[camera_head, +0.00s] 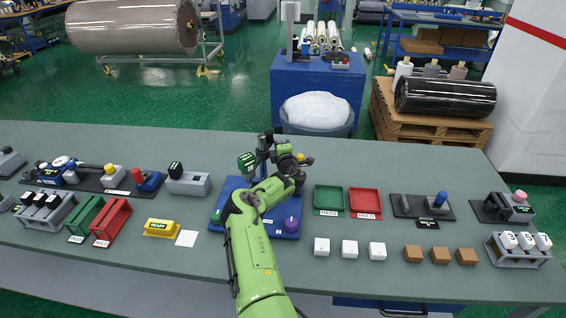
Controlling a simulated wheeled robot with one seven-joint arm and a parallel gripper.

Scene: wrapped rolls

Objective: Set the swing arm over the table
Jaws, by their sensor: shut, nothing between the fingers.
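A blue base plate (232,186) lies on the middle of the table (330,160), partly covered by my arm. A dark upright post (263,150) stands at its back edge and looks like part of the swing arm; its bar is hard to pick out behind my wrist. A small green labelled block (246,161) is just left of the post. A purple knob (292,224) is at the plate's front right and a green disc (216,215) at its left. My gripper (284,150) is by the post, shut and empty; whether it touches the swing arm cannot be told.
Right of the plate are a green tray (328,199) and a red tray (365,202), with white cubes (349,248) and brown cubes (440,255) in front. Racks stand at both ends.

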